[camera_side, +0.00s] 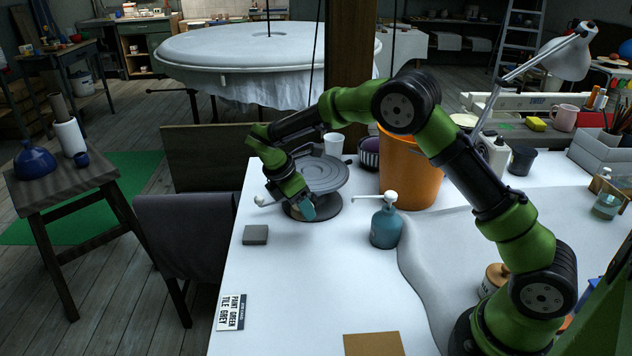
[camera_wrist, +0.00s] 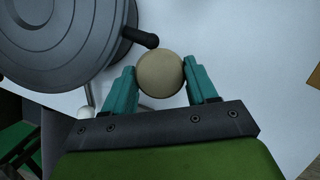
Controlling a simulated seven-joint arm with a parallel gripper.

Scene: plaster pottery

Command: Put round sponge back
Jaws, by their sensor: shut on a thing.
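The round sponge (camera_wrist: 160,73) is a tan disc between the two teal fingers of my gripper (camera_wrist: 161,75) in the wrist view, with a finger against each side. My gripper is shut on it. In the side view my gripper (camera_side: 303,209) is low over the white table, at the near-left edge of the grey turntable (camera_side: 322,172). The sponge is mostly hidden by the fingers there, and I cannot tell whether it touches the table. The turntable also shows at upper left in the wrist view (camera_wrist: 60,40), its dark knob close beside the sponge.
A grey block (camera_side: 255,235) lies on the table left of my gripper. A small white rounded thing (camera_side: 260,200) is beside the gripper. A teal pump bottle (camera_side: 386,226) and an orange bucket (camera_side: 410,172) stand to the right. The front middle of the table (camera_side: 310,285) is clear.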

